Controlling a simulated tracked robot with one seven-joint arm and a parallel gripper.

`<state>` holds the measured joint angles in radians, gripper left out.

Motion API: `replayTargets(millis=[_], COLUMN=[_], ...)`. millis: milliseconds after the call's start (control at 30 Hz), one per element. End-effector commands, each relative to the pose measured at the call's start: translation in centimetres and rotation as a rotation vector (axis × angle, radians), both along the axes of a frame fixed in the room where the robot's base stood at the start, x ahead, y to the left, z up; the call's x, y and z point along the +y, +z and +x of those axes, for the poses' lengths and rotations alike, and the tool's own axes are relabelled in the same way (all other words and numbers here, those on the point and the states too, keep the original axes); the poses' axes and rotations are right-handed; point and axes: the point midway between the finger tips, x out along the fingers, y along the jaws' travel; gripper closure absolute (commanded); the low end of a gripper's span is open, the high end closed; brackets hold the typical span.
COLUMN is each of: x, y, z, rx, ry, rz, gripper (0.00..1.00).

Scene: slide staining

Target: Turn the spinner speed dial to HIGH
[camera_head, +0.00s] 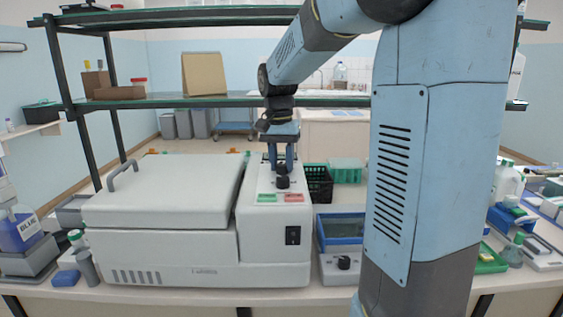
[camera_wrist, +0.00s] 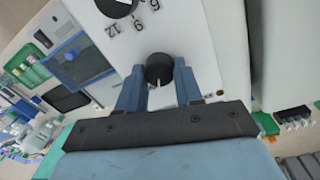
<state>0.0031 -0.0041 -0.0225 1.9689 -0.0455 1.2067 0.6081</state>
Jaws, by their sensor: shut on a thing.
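The white spinner (camera_head: 250,240) stands on the bench in the head view. My gripper (camera_head: 282,166) points down over the rear of its right-hand panel. In the wrist view, my gripper (camera_wrist: 159,74) has its two blue fingers on either side of a black dial (camera_wrist: 158,66) with a white pointer line, and is shut on it. That dial is largely hidden in the head view. A second black dial (camera_head: 283,182), just in front of it, is free; it also shows in the wrist view (camera_wrist: 118,6), beside the numerals 6, 9 and 12. I cannot read a HIGH mark.
Green (camera_head: 266,198) and red (camera_head: 294,197) buttons and a black rocker switch (camera_head: 293,235) are on the panel. The closed lid (camera_head: 165,185) is at left. A black crate (camera_head: 319,184) and a blue-framed device (camera_head: 342,230) stand close at right. A shelf (camera_head: 220,101) crosses behind my arm.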

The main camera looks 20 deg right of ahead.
Motion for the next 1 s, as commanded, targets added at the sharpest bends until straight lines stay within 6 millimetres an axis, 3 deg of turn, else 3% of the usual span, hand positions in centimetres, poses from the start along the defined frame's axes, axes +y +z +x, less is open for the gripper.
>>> replayTargets(millis=[400, 1000], x=[-0.08, -0.03], y=[0.15, 0.17], z=[0.14, 0.14], rx=[-0.006, -0.006], ry=[-0.207, -0.243], rz=[0.000, 0.000], gripper=[0.95, 0.95])
